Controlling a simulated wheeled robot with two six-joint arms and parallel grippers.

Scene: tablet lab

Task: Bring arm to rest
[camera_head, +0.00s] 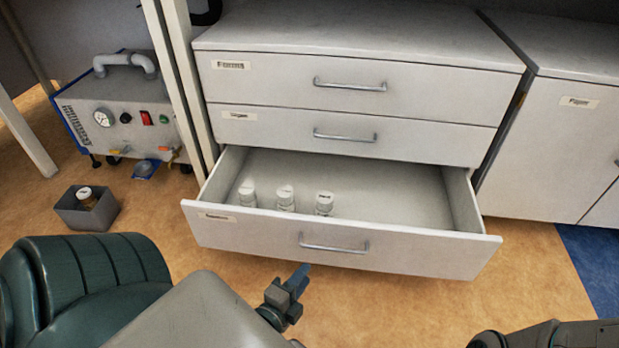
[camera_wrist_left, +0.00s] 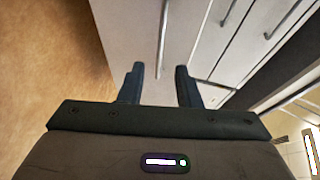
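My left gripper (camera_head: 288,290) is in front of and below the open bottom drawer (camera_head: 233,232) of the white cabinet. In the left wrist view its two dark fingers (camera_wrist_left: 159,70) stand apart with nothing between them, so it is open and empty. The drawer's metal handle (camera_head: 333,244) lies beyond the fingers; it also shows in the wrist view (camera_wrist_left: 163,42). A dark part of my right arm (camera_head: 545,336) shows at the lower right edge; its gripper is outside the picture.
Several small white-capped bottles (camera_head: 285,199) stand in the open drawer. The drawers above (camera_head: 290,85) are shut. At the left, a pump-like machine (camera_head: 125,115) and a small grey box (camera_head: 85,208) holding a bottle stand on the floor. Floor right of the drawer is clear.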

